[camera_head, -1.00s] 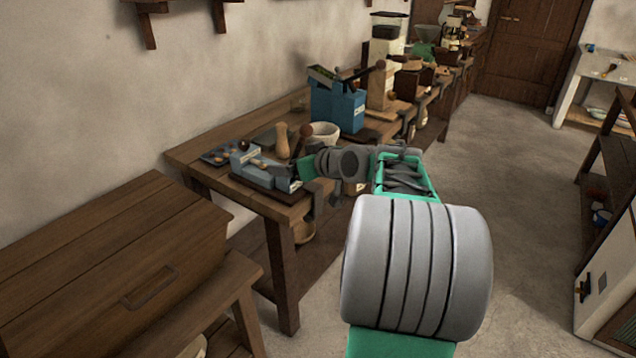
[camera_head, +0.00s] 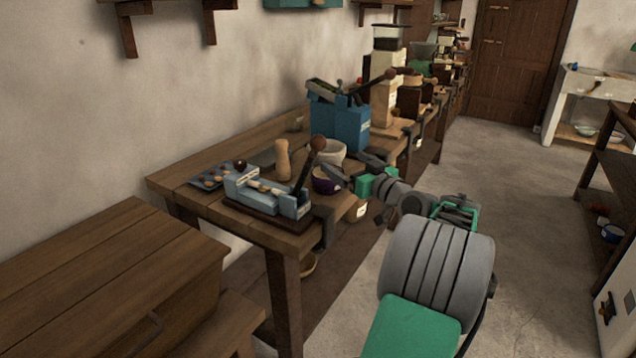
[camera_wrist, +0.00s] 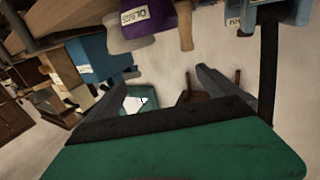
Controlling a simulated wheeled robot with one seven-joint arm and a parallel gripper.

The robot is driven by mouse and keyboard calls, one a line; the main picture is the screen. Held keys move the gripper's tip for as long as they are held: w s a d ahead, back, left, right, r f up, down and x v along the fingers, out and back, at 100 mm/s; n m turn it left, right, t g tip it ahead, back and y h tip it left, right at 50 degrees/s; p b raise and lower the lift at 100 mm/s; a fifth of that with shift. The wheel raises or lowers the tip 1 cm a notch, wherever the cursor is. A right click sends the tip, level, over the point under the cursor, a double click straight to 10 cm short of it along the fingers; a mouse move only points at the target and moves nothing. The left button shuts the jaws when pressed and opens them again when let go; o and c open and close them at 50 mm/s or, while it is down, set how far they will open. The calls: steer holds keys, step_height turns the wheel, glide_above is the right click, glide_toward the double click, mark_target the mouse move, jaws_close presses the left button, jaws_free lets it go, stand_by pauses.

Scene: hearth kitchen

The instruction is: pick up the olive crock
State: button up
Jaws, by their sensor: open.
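A dark purple crock (camera_head: 325,181) stands near the front edge of the workbench (camera_head: 190,180), beside a pale bowl. In the wrist view the purple crock (camera_wrist: 146,22) shows at the top, with a pale label whose word I cannot read surely. A small greenish pot (camera_head: 297,123) stands at the back by the wall; I cannot tell which of these is the olive crock. My gripper (camera_head: 346,166) is open at the bench's front edge, its fingers pointing toward the purple crock. In the wrist view nothing shows between the fingers (camera_wrist: 157,78).
A blue-grey press (camera_head: 268,194) with an upright lever is left of the purple crock. A wooden pestle (camera_head: 282,160), the pale bowl (camera_head: 331,152) and a blue machine (camera_head: 340,122) stand close behind. A wooden chest (camera_head: 110,275) is at front left. The floor at right is open.

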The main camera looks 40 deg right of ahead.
step_height(320, 180, down, 8)
steer(key=b, duration=0.2)
steer(key=w, duration=0.7)
steer(key=shift+w+d, duration=0.2)
steer(key=shift+d, duration=0.15)
steer(key=shift+r, duration=0.1)
steer(key=c, duration=1.5)
steer(key=shift+c, duration=0.2)
steer(key=shift+r, duration=0.1)
